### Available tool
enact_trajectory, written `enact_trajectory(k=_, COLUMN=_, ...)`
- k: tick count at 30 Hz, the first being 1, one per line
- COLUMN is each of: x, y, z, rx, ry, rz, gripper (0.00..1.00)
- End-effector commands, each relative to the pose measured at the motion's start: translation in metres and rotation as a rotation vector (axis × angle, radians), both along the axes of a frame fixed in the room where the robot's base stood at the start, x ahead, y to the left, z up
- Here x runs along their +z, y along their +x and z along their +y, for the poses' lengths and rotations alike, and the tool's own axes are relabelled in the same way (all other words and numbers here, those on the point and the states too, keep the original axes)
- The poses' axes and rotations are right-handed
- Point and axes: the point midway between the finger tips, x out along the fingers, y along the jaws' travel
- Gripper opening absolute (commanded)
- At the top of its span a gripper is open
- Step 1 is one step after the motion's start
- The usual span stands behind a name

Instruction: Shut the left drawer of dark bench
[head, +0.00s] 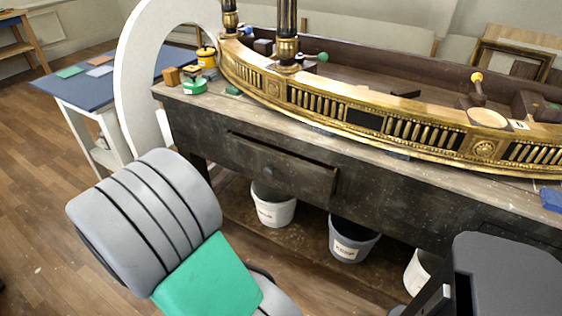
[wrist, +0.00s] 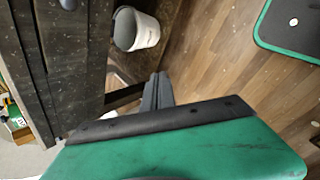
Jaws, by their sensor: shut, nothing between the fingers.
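The dark bench (head: 400,190) is a worn, dark wooden bench running across the head view. Its left drawer (head: 300,174) is partly pulled out, with a dark gap showing behind its top edge. A small dark round knob (head: 269,172) sits on the drawer front. In the wrist view, my gripper (wrist: 157,80) is shut and empty, pointing past the dark bench woodwork (wrist: 20,60) at the left. A dark panel with a grey knob at the top (wrist: 68,4), seemingly the drawer front, is left of the fingers and looks apart from them. My fingers are not visible in the head view.
Under the bench stand several pale buckets (head: 273,205); one also shows in the wrist view (wrist: 136,28). A gilt curved piece (head: 400,125) lies on top of the bench. A white arch (head: 135,70) and blue-topped table (head: 90,85) stand left. Wooden floor (head: 40,190) is open there.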

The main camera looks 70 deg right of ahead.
Motion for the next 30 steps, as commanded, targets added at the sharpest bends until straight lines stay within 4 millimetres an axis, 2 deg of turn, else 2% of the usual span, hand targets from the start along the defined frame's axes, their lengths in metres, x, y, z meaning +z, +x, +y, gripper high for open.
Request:
enact_trajectory(k=1, x=0.018, y=-0.031, z=-0.044, rx=0.077, ry=-0.123, rz=0.187, gripper=0.00)
enact_trajectory(k=3, x=0.031, y=-0.064, z=-0.091, rx=0.213, ry=-0.273, rz=0.459, gripper=0.00)
enact_trajectory(k=6, x=0.047, y=-0.096, z=-0.126, rx=0.375, ry=-0.395, rz=0.784, gripper=0.00)
enact_trajectory(k=9, x=0.053, y=-0.108, z=-0.139, rx=0.464, ry=-0.446, rz=0.961, gripper=0.00)
enact_trajectory(k=16, x=0.044, y=-0.115, z=-0.165, rx=0.480, ry=-0.454, rz=1.001, gripper=0.00)
enact_trajectory(k=25, x=0.024, y=-0.125, z=-0.227, rx=0.479, ry=-0.454, rz=0.997, gripper=0.00)
enact_trajectory(k=30, x=0.024, y=-0.129, z=-0.258, rx=0.479, ry=-0.457, rz=0.996, gripper=0.00)
